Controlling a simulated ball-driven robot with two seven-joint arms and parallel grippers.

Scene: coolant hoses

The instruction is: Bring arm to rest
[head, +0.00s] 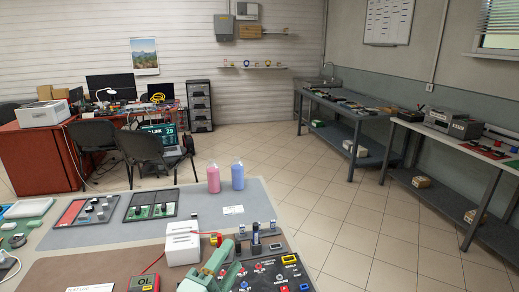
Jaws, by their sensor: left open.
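My left gripper (230,257) shows at the bottom centre of the head view, pale green, with its arm coming up from the lower edge. It is open, and I see nothing held in it. It is over or close to the dark panel (262,271) with red and blue fittings; the exact gap cannot be told. A white box (183,243) stands just behind it to the left. My right gripper is not in view.
A pink bottle (213,179) and a blue bottle (237,177) stand at the bench's far edge. Two trays with small parts (88,211) (150,206) lie to the left. A meter (144,283) is near the front. Open tiled floor (330,190) lies beyond.

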